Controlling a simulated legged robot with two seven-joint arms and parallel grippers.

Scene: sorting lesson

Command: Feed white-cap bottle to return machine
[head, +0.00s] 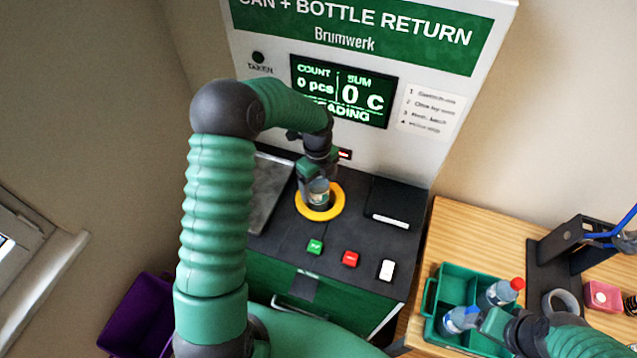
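The return machine (350,145) stands at the back, with a yellow ring (303,208) around its round intake opening. My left gripper (317,178) points down over this opening and is shut on a clear bottle (318,192). The bottle is upright, with its lower end at or in the opening. Its cap is hidden by the gripper, so I cannot tell the colour. My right gripper (493,322) is at the green crate (431,299), close beside a bottle with a blue part (459,319). Its fingertips are too small to read.
The crate also holds a red-capped bottle (500,292). The machine's screen (343,92) reads 0 pcs, 0 C and "READING". Green, red and white buttons (350,258) lie in front of the ring. A black stand (548,262), tape roll and pink box crowd the wooden table (470,225).

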